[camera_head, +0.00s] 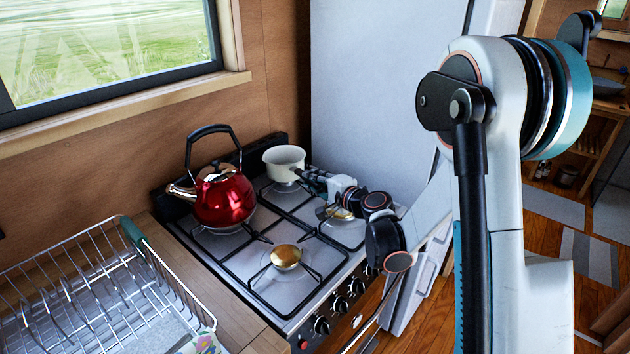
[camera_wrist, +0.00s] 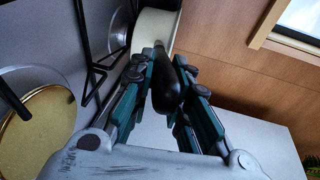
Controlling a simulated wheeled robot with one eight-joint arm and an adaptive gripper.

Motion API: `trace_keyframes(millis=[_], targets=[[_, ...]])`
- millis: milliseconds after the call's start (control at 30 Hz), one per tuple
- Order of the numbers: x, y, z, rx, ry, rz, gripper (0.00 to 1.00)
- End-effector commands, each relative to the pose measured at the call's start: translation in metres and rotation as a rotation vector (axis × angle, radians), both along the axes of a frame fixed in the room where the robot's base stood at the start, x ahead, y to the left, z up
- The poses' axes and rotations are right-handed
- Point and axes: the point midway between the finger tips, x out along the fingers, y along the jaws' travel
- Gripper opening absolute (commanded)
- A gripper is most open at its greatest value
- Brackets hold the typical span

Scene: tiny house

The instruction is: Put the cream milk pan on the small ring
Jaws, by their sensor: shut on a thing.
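The cream milk pan (camera_head: 284,158) is over the back right burner of the stove, roughly upright, in the head view. In the wrist view its cream wall (camera_wrist: 153,30) shows at the top, with its dark handle (camera_wrist: 166,88) running back between my fingers. My gripper (camera_head: 314,178) comes from the right and is shut on that handle. A burner (camera_head: 287,187) shows partly beneath the pan; I cannot tell whether the pan touches its grate. The front right burner (camera_head: 343,213) has a brass cap and is partly hidden by my gripper.
A red kettle (camera_head: 224,197) stands on the back left burner, left of the pan. The front left burner (camera_head: 286,257) is bare. A wire dish rack (camera_head: 105,290) is at lower left. A tall white panel (camera_head: 385,85) rises behind the stove's right side.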

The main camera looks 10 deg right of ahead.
Motion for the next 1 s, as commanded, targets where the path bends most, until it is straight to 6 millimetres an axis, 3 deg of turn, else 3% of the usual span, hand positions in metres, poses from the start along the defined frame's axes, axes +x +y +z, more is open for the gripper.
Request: trace_keyframes(millis=[233,267,333,367,767,1000], targets=[[0.0,0.0,-0.005,0.001,0.0,0.0,0.0],[0.0,0.0,-0.005,0.001,0.0,0.0,0.21],[0.0,0.0,-0.004,0.001,0.0,0.0,0.37],[0.0,0.0,-0.004,0.0,0.0,0.0,0.4],[-0.004,-0.002,-0.004,0.0,0.0,-0.001,0.4],[-0.038,-0.017,0.003,-0.001,0.0,-0.003,0.4]])
